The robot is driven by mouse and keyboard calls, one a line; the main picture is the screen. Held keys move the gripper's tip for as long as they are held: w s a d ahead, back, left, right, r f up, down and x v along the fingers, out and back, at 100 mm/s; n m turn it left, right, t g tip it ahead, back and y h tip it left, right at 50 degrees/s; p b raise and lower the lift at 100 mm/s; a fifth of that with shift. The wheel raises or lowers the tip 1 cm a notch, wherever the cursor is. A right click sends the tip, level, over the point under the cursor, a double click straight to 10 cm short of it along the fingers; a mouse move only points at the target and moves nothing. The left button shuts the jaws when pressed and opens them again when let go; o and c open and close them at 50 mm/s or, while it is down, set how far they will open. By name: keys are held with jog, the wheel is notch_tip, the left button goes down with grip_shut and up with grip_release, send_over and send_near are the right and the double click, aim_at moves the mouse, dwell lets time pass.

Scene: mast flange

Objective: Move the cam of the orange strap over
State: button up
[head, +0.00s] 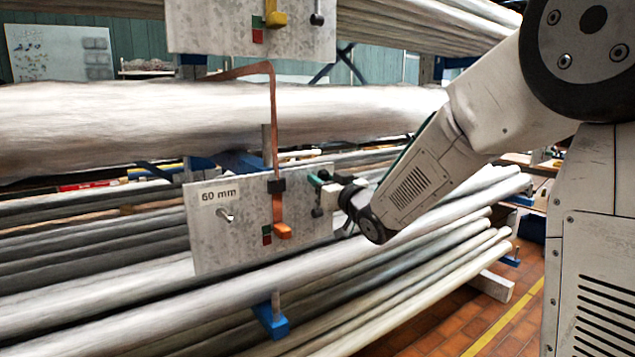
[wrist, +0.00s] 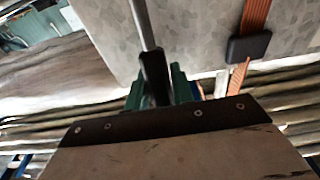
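The orange strap (head: 274,120) runs over the large grey pipe bundle and down the front of a grey plate (head: 225,240) marked 60 mm. It passes a black buckle (head: 277,186) and ends in an orange block (head: 281,231) beside a red and green patch. The strap (wrist: 255,15) and buckle (wrist: 248,48) also show in the wrist view, right of my gripper. My gripper (head: 322,184), with green fingers, is at the plate's right side, just above a black knob (head: 317,212). In the wrist view, a grey rod with a black end (wrist: 154,75) lies between the fingers. Whether they press it is unclear.
Long grey pipes (head: 430,235) lie below and behind the plate. A similar plate (head: 210,28) with a yellow block (head: 276,18) and a black knob (head: 317,19) hangs above. A peg (head: 225,214) sticks out at the plate's left. Brick floor (head: 440,325) is open at lower right.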

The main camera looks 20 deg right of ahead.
jog(key=o, duration=0.3)
